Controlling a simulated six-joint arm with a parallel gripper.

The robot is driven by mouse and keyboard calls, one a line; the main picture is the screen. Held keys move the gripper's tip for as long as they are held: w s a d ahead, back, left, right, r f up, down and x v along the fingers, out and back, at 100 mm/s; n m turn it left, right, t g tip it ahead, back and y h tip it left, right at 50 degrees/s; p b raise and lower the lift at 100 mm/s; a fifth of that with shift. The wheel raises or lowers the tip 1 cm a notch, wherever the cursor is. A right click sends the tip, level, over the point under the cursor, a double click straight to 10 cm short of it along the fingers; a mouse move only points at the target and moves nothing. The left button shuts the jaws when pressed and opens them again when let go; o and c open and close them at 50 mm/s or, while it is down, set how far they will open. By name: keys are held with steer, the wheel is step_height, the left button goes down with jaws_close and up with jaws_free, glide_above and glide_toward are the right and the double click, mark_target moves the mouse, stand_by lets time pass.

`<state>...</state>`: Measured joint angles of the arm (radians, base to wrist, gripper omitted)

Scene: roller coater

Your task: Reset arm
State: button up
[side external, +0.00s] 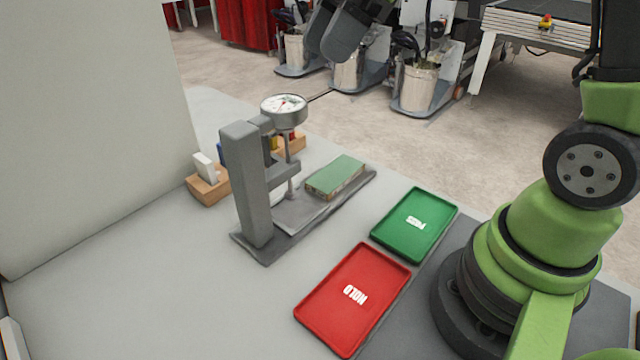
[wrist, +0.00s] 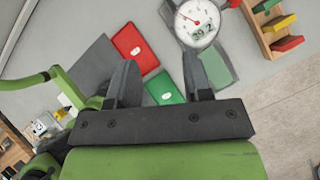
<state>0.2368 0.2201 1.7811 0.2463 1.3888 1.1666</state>
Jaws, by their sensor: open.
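My gripper (side external: 328,48) shows at the top of the side view as dark grey fingers, raised above and apart from the bench and the dial gauge. In the wrist view its two fingers (wrist: 159,58) stand wide apart with nothing between them. The arm's upper links are cut off by the top of the side view.
A dial gauge (side external: 284,107) on a grey stand (side external: 247,190) rises from the bench, with a green-topped block (side external: 336,176) on its base. The red HOLD tray (side external: 329,318) and green PASS tray (side external: 388,238) are empty. A wooden rack (side external: 208,190) holds coloured pieces behind.

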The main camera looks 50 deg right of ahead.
steer(key=s+r+n+t+h, duration=0.1)
steer(key=s+n+t+h, duration=0.3)
steer(key=s+n, duration=1.1)
steer(key=n+t, duration=0.1)
steer(key=n, duration=0.3)
steer(key=shift+a+r+n, duration=0.15)
steer(key=shift+r+n, duration=0.1)
steer(key=shift+n, duration=0.05)
